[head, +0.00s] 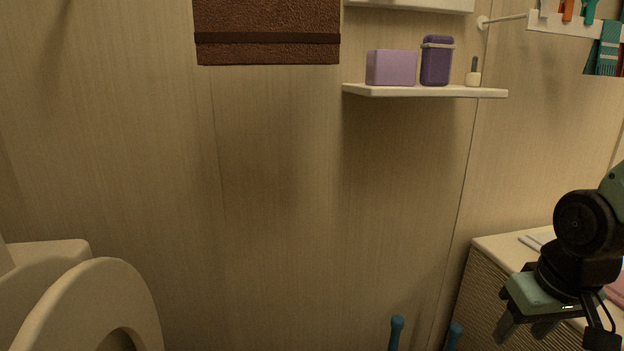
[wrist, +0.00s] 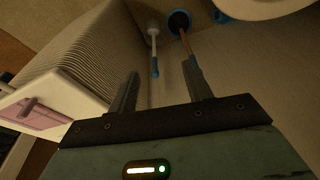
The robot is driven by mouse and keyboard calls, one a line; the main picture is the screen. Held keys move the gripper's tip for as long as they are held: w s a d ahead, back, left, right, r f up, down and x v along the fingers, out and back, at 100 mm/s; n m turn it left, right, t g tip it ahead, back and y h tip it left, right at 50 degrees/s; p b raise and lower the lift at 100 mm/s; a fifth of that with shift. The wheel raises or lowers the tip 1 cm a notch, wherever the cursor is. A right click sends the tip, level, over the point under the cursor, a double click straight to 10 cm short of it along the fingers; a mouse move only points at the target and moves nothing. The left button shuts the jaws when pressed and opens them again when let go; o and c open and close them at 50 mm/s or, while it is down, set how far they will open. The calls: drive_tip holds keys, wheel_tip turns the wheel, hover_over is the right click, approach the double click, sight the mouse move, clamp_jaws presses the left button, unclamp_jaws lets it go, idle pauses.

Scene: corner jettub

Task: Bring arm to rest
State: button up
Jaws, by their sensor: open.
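My gripper (head: 525,328) is at the lower right of the head view, in front of the white ribbed cabinet (head: 487,283). Its fingers point downward. In the wrist view my gripper (wrist: 160,82) shows two dark fingers spread apart with nothing between them, so it is open and empty. Part of my arm is cut off by the right edge of the head view.
A toilet (head: 95,290) stands at the lower left. A wall shelf (head: 425,91) holds a purple box (head: 391,68) and a purple jar (head: 437,62). A brown towel (head: 267,35) hangs left of it. Blue-handled tools (wrist: 155,65) stand low near the wall. The middle wall is clear.

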drive_tip(key=s+a+r+n+g, duration=0.25)
drive_tip(key=s+a+n, duration=0.55)
drive_tip(key=s+a, duration=0.7)
wheel_tip(320, 180, up, 32)
drive_tip(key=w+a+p, duration=0.2)
drive_tip(key=p, duration=3)
drive_tip(key=shift+f+m, duration=0.15)
drive_tip(key=shift+m, duration=0.25)
drive_tip(key=shift+w, duration=0.1)
